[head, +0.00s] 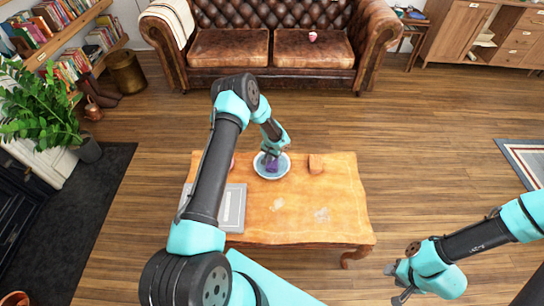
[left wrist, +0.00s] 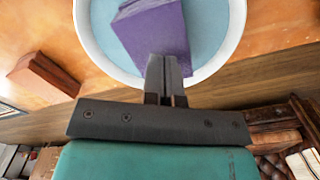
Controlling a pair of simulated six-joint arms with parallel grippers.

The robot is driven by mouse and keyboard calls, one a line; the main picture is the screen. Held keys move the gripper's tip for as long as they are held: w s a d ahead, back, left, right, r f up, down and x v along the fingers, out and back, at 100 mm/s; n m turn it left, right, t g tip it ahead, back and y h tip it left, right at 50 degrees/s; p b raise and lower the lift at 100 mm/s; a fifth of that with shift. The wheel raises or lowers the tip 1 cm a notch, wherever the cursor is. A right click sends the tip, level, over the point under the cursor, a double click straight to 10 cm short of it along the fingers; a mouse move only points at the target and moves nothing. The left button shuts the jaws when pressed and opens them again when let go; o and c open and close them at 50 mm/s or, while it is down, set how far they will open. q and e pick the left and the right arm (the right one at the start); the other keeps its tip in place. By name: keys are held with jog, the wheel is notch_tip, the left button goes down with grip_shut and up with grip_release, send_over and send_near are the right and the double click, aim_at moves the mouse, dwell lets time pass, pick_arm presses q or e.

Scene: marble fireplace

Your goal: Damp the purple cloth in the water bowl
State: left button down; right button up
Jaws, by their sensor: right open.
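The purple cloth (head: 271,167) hangs folded inside the white-rimmed bowl of bluish water (head: 284,172) on the wooden table. In the left wrist view the cloth (left wrist: 157,32) reaches from my fingertips over the water, inside the bowl's rim (left wrist: 86,30). My left gripper (head: 271,156) is over the bowl, its fingers close together on the cloth's edge (left wrist: 166,75). How deep the cloth sits in the water is hard to tell. My right gripper (head: 398,283) is open and empty, off the table at the lower right.
A small brown block (head: 316,164) sits right of the bowl. A grey flat tray-like object (head: 234,208) lies at the table's left, partly behind my left arm. The table's front right (head: 335,225) is clear. A leather sofa (head: 270,45) stands beyond.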

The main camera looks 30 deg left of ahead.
pick_arm(q)
jog(key=shift+f, duration=0.55)
jog(key=shift+r, duration=0.1)
dwell(0.6)
jog(key=shift+r, duration=2.95)
jog(key=shift+s+d, duration=0.3)
jog(key=shift+d, duration=0.05)
jog(key=s+d+r+h, duration=0.1)
jog(key=s+d+h, duration=0.3)
jog(key=s+d, duration=0.75)
jog(key=s+d+r+n, duration=0.1)
jog(key=s+d+r, duration=0.1)
jog(key=s, duration=0.6)
jog(key=s+d+r+n, duration=0.1)
jog(key=s+d+r, duration=0.2)
jog(key=s, duration=0.6)
jog(key=shift+s+r+t, duration=0.2)
jog(key=shift+r+t, duration=0.2)
jog(key=shift+r, duration=0.3)
